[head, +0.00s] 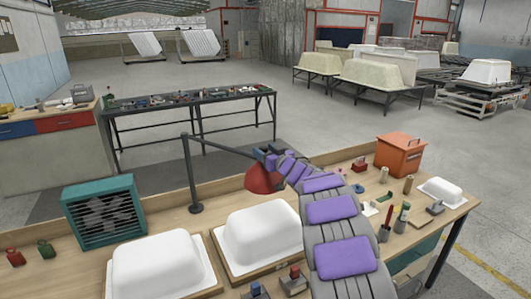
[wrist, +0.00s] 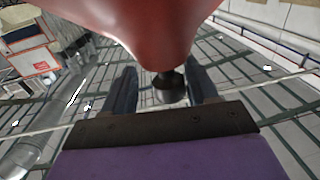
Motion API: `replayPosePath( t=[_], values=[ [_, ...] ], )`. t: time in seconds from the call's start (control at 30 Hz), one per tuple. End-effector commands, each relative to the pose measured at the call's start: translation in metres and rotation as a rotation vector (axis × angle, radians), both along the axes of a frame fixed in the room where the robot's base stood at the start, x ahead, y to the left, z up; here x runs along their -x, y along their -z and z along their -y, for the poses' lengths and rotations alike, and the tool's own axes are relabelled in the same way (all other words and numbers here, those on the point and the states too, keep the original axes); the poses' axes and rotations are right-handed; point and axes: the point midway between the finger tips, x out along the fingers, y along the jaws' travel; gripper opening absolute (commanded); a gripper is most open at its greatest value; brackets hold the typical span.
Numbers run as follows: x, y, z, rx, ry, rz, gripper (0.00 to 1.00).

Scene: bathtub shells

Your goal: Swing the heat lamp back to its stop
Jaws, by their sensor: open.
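The heat lamp has a red shade (head: 262,181) hanging from a dark jointed arm (head: 222,147) on an upright post (head: 191,175) at the back of the workbench. The shade hangs above and behind the gap near the right white tub shell (head: 262,236). My gripper (head: 266,155) is at the top of the shade. In the wrist view the red shade (wrist: 135,25) fills the top, and a dark knob (wrist: 168,88) at its narrow end sits between the two fingers of my open gripper (wrist: 160,72). I cannot tell whether either finger touches it.
A second white tub shell (head: 158,262) sits to the left, with a teal fan heater (head: 103,211) behind it. To the right are an orange box (head: 399,153), small tools and a small white tub (head: 441,191). Another table (head: 190,101) stands behind the bench.

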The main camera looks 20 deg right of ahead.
Motion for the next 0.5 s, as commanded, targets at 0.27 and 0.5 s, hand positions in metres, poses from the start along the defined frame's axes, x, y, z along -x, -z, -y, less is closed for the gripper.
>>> replayPosePath(
  t=[0.27,0.5],
  values=[
    [-0.0001,-0.0001,-0.0023,0.002,-0.001,-0.001,0.46],
    [0.0,0.0005,0.0003,0.0,-0.001,-0.001,0.23]
  ],
)
